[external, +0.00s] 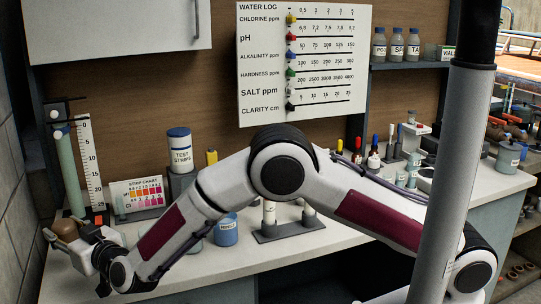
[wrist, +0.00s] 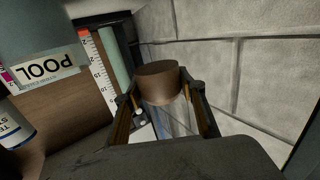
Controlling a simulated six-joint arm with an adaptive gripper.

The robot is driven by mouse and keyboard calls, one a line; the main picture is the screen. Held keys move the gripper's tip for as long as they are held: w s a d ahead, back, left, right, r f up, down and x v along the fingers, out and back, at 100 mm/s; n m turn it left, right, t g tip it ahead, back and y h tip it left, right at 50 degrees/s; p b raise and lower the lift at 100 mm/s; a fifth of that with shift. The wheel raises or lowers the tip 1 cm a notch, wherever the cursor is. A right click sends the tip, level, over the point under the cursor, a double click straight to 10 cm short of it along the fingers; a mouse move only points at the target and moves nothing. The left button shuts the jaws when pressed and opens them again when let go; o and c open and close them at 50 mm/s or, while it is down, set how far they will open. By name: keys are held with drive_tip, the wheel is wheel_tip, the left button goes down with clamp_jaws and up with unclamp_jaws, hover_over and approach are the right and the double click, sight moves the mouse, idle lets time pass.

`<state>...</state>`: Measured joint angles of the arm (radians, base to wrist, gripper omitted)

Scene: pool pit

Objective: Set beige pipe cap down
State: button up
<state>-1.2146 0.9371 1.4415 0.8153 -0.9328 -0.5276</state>
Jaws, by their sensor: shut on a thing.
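The beige pipe cap (external: 66,229) looks brown and rounded at the far left end of the bench in the external view. My gripper (external: 82,238) is shut on it there. In the wrist view the cap (wrist: 158,84) is a short brown cylinder between the two fingers of my gripper (wrist: 158,96). Its top faces the camera and its lower part is partly hidden by the fingers. I cannot tell whether the cap touches the bench top.
The white bench (external: 185,262) runs below the arm. A ruler (external: 90,165) and a green tube (external: 70,172) stand behind the gripper. A strip chart (external: 138,195), test strips jar (external: 180,150) and blue jar (external: 226,231) stand to the right. A block wall (wrist: 240,80) is close.

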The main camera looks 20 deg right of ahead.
hover_over(79, 275)
drive_tip(key=shift+w+a+f, duration=0.1)
drive_tip(key=shift+a+f, duration=0.05)
drive_tip(key=shift+f, duration=2.3)
drive_tip(key=shift+f, duration=2.3)
drive_tip(key=shift+f, duration=0.25)
drive_tip(key=o, duration=1.1)
drive_tip(key=shift+a+v, duration=0.2)
drive_tip(key=shift+v, duration=3.55)
drive_tip(key=shift+s+d+r, duration=0.1)
drive_tip(key=shift+s, duration=0.15)
